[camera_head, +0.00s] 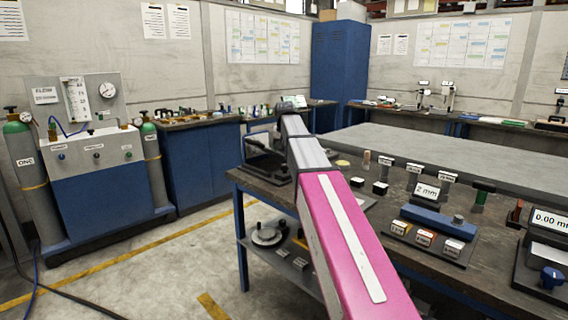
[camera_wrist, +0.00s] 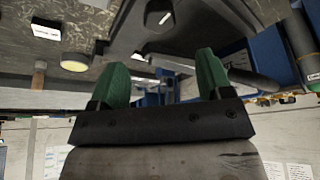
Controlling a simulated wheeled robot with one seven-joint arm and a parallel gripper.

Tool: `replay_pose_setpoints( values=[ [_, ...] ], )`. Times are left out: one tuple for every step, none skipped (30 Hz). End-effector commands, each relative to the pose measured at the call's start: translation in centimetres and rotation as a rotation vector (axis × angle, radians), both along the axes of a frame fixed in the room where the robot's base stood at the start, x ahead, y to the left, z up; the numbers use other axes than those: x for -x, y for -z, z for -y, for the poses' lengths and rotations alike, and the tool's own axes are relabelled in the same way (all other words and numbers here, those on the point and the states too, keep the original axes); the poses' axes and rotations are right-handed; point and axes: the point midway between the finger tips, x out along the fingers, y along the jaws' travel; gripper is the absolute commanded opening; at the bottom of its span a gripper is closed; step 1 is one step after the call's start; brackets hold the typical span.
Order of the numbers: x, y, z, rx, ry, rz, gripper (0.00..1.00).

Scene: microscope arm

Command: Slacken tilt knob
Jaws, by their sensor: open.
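My gripper (camera_wrist: 162,68) is open in the wrist view, with its two green fingers apart and nothing held between them. A dark device (camera_wrist: 185,35) lies just beyond the fingertips. On it is a dark rounded part with a white mark (camera_wrist: 160,16), which may be the tilt knob; I cannot be sure. In the head view a dark device (camera_head: 262,163) stands at the left end of the workbench, beside my arm's far end. My arm hides part of it, and the fingers cannot be made out there. Contact with the device cannot be told.
The workbench (camera_head: 330,215) holds several small labelled blocks, a blue block (camera_head: 436,222) and a 0.00 mm readout (camera_head: 548,222) with a blue knob (camera_head: 551,278). A gas panel (camera_head: 95,165) stands left; the floor between is clear.

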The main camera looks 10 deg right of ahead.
Motion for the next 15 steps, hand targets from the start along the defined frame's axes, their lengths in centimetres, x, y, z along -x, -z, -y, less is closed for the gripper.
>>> replay_pose_setpoints(
  values=[
    [-0.3,0.7,0.0,0.000,0.000,-0.001,0.72],
    [-0.5,1.0,0.1,0.000,0.000,0.000,0.72],
    [-0.7,1.7,0.1,0.000,0.000,-0.001,0.72],
    [-0.9,2.2,0.1,0.000,0.000,-0.001,0.72],
    [-1.1,2.7,0.2,0.000,0.000,-0.002,0.72],
    [-1.4,3.3,0.2,0.000,0.000,-0.001,0.72],
    [-1.6,3.8,0.2,0.000,0.000,-0.001,0.72],
    [-1.8,4.3,0.3,0.000,0.000,-0.001,0.72],
    [-2.1,5.0,0.3,0.000,0.000,-0.002,0.72],
    [-2.3,5.5,0.3,0.000,0.000,-0.002,0.72],
    [-2.5,5.9,0.4,0.000,0.000,-0.001,0.72],
    [-2.7,6.4,0.4,0.000,0.000,0.000,0.72],
    [-2.8,6.8,0.4,0.000,0.000,-0.001,0.72],
    [-3.0,7.2,0.5,0.000,0.000,-0.001,0.72],
    [-3.2,7.6,0.5,0.000,0.000,-0.001,0.72]
  ],
)
